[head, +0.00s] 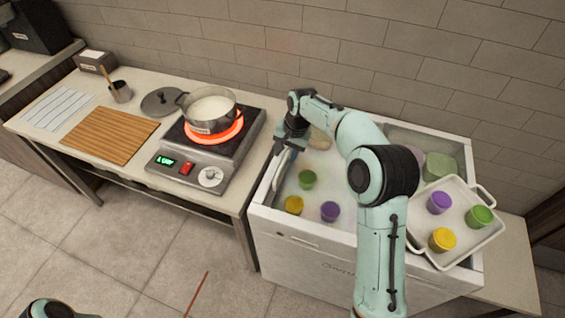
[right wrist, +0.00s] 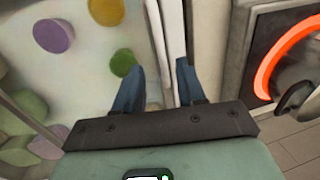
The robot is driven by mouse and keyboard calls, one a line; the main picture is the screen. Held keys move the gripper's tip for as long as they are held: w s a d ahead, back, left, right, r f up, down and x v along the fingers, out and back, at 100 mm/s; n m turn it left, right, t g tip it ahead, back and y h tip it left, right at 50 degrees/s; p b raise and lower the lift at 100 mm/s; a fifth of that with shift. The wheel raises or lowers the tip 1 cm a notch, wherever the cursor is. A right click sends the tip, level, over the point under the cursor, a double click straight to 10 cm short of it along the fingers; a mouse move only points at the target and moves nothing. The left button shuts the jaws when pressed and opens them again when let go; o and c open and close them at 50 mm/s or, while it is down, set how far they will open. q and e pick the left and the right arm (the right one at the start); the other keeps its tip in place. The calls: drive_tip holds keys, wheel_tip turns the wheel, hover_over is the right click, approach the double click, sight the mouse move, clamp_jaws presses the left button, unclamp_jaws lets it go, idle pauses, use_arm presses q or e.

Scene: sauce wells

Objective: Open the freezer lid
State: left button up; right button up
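The white chest freezer (head: 320,270) stands at the right end of the counter. Its top (right wrist: 85,75) looks like a pale, frosted see-through panel; I cannot tell clearly how far the lid covers the opening. Green (head: 307,179), yellow (head: 294,205) and purple (head: 330,211) tubs show in the freezer's left part. My right gripper (head: 284,150) points down at the freezer's left edge. In the right wrist view its two fingers (right wrist: 158,85) are apart, with a white upright strip (right wrist: 157,40) between them; firm contact is not clear. My left gripper is out of view.
A white tray (head: 425,252) with purple, green and yellow tubs rests at the freezer's right side. Left of the freezer, a pot (head: 205,118) sits on a glowing burner (head: 225,135). A cutting board (head: 110,135) and a pot lid (head: 160,101) lie on the counter. A brick wall stands behind.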

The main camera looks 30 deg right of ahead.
sight(282, 166)
drive_tip(key=f, duration=0.4)
drive_tip(key=w+f, duration=0.1)
drive_tip(key=f, duration=0.1)
drive_tip(key=shift+a, duration=0.4)
clamp_jaws()
